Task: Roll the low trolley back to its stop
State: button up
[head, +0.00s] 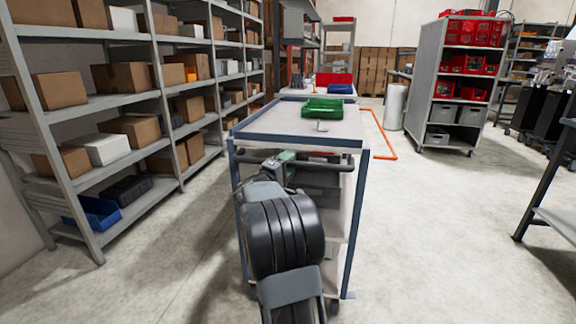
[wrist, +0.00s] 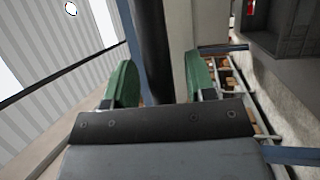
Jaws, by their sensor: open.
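The low trolley (head: 255,130) stands ahead of me in the head view, with a grey top, blue posts and a dark push handle (head: 325,164) across its near side. A green bin (head: 324,108) sits on its top. My gripper (head: 285,157) is at the left-middle part of the handle. In the wrist view the green fingers of my gripper (wrist: 160,80) are apart, and a dark bar (wrist: 152,45), seemingly the handle, passes between them. Contact with it cannot be told. My arm hides part of the trolley's near side and lower shelves.
An orange outline (head: 381,136) lies on the floor behind and right of the trolley. Shelving with boxes (head: 129,130) lines the left. A grey rack with red bins (head: 455,85) stands at the back right. A table edge (head: 548,130) is at the far right. Floor between is clear.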

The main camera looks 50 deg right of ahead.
jog(key=shift+d, duration=0.15)
jog(key=shift+c, duration=0.5)
grip_shut()
